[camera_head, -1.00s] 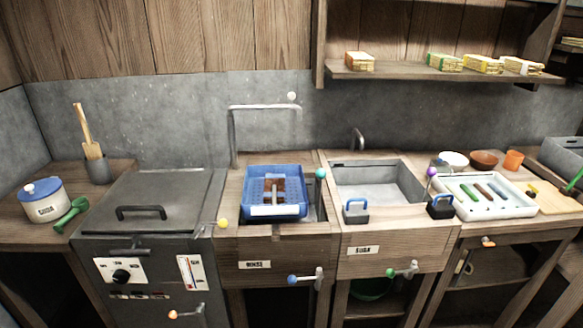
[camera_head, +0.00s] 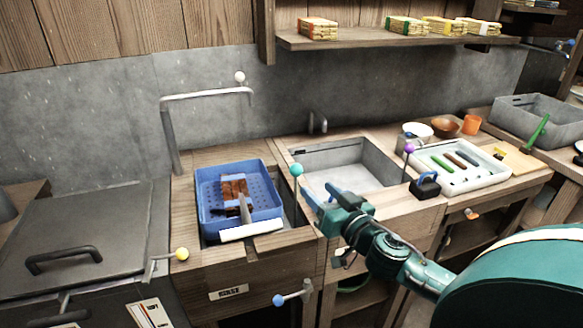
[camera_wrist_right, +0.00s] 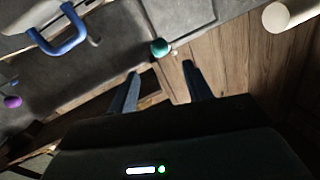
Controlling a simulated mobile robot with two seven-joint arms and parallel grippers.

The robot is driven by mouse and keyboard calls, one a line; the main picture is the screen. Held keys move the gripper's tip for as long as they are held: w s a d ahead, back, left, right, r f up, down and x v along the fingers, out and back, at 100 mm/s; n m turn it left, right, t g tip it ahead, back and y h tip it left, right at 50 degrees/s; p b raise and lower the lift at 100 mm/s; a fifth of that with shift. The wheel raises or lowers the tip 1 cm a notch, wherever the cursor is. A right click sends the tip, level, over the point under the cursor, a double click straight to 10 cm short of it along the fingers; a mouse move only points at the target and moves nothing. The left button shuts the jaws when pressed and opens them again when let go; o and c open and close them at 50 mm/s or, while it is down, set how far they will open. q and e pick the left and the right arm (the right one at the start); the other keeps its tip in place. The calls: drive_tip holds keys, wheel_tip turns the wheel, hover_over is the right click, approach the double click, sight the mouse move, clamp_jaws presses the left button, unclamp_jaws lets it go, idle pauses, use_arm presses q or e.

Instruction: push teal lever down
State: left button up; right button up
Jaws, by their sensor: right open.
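The teal lever is a thin upright rod with a teal ball knob (camera_head: 296,170), standing between the rinse basin and the soda sink in the head view. The knob also shows in the right wrist view (camera_wrist_right: 159,47), ahead of the fingertips. My right gripper (camera_head: 318,203) is just to the right of and below the knob in the head view. Its two fingers (camera_wrist_right: 160,75) are apart in the wrist view, with nothing between them, and the knob lies a little beyond them. My left gripper is not in view.
A blue perforated tray (camera_head: 212,212) sits in the rinse basin at left. A purple-knobbed lever (camera_head: 409,149) and a blue-handled block (camera_head: 425,186) stand to the right. A yellow knob (camera_head: 182,254) is at lower left. The grey sink (camera_head: 345,172) is empty.

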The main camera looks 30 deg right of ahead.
sight(300, 174)
drive_tip(key=w, duration=0.5)
drive_tip(key=w+p, duration=0.1)
drive_tip(key=w, duration=0.4)
drive_tip(key=shift+w+d, duration=0.2)
drive_tip(key=shift+w, duration=0.2)
drive_tip(key=shift+c, duration=0.5)
clamp_jaws()
drive_tip(key=shift+f, duration=0.1)
